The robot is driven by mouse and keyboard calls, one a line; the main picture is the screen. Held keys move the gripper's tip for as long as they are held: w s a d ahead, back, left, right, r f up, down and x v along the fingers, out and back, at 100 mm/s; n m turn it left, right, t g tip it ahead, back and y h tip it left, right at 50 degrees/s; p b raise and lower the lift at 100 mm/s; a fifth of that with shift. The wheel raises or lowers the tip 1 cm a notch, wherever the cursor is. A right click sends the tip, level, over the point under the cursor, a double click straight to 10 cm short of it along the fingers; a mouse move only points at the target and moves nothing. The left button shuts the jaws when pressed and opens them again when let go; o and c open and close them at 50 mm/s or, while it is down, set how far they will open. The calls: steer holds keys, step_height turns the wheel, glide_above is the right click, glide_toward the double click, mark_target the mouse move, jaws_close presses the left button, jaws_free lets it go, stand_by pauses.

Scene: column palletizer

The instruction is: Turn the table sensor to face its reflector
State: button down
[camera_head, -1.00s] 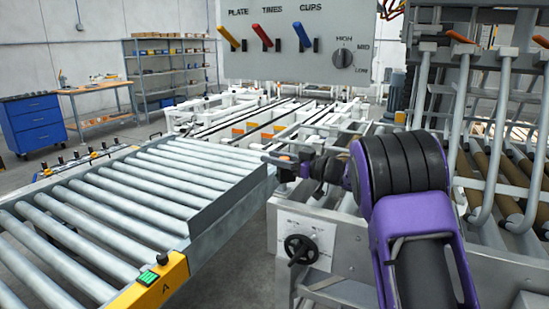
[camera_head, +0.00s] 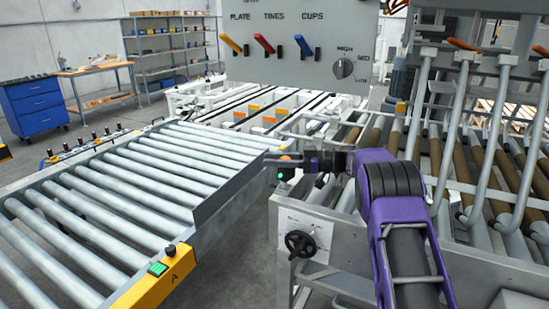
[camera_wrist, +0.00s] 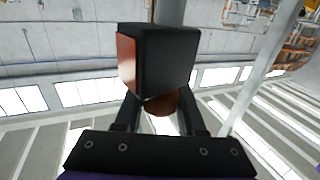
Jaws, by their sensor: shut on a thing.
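The table sensor (camera_wrist: 158,60) is a black box with an orange-red face on its left side in the wrist view. My gripper (camera_wrist: 160,108) is shut on it, with one finger at each side below the box. A round brown-orange part (camera_wrist: 162,103) shows between the fingers. In the head view my gripper (camera_head: 292,160) is at the near corner of the table, beside the roller conveyor, and the sensor is too small there to make out its facing. A green light (camera_head: 280,175) glows just below the gripper. I cannot make out the reflector.
The roller conveyor (camera_head: 150,165) lies left of my arm. A handwheel (camera_head: 301,244) sits on the table's front panel. A lever panel (camera_head: 300,45) stands behind. Bent metal tubes and brown rollers (camera_head: 480,165) fill the right side.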

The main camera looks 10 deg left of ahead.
steer(key=c, duration=0.5)
jaws_free()
step_height(320, 180, up, 10)
